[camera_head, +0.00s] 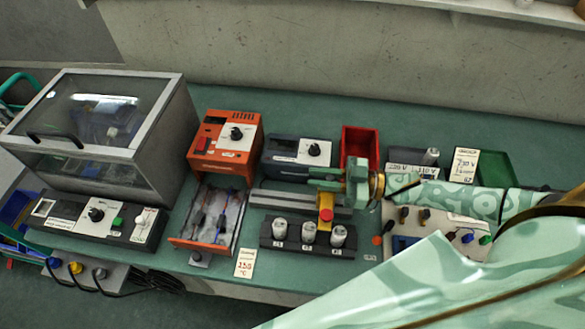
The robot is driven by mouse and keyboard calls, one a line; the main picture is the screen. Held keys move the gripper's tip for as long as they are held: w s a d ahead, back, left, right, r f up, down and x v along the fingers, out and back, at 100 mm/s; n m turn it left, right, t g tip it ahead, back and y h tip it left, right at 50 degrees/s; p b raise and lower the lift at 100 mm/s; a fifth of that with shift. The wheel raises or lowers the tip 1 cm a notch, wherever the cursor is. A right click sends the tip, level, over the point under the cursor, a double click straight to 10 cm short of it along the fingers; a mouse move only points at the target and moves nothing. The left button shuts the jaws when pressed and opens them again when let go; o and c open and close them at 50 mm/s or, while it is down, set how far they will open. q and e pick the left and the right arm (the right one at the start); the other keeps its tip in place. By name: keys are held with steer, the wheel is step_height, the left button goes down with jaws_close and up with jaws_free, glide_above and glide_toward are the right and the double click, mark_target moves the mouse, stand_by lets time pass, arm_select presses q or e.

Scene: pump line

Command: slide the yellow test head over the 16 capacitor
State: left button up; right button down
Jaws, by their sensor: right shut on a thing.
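The yellow test head (326,200), with a red lower part, hangs under my right gripper (326,182), which is shut on it. My right arm comes in from the right. Three pale, round-topped capacitors stand in a black rack: left capacitor (280,229), middle capacitor (309,232) and right capacitor (338,236). The labels on the rack (265,241) are too small to read, so I cannot tell which is 16. The head appears between the middle and right capacitors, at their back side. Its height above the rack is unclear. My left gripper is not in view.
A grey rail (270,199) lies behind the rack. An orange unit (226,140) with an open drawer of probes (212,215) stands left. A red bin (360,143) is behind the gripper. A control panel (450,228) lies right, a clear-lidded box (100,115) far left.

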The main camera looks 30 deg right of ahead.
steer(key=v, duration=0.3)
steer(key=shift+s+d, duration=0.2)
steer(key=shift+d, duration=0.3)
steer(key=c, duration=1.5)
jaws_free()
steer(key=shift+c, duration=0.2)
steer(key=shift+o, duration=1.2)
steer(key=shift+s+d, duration=0.2)
steer(key=shift+a, duration=0.1)
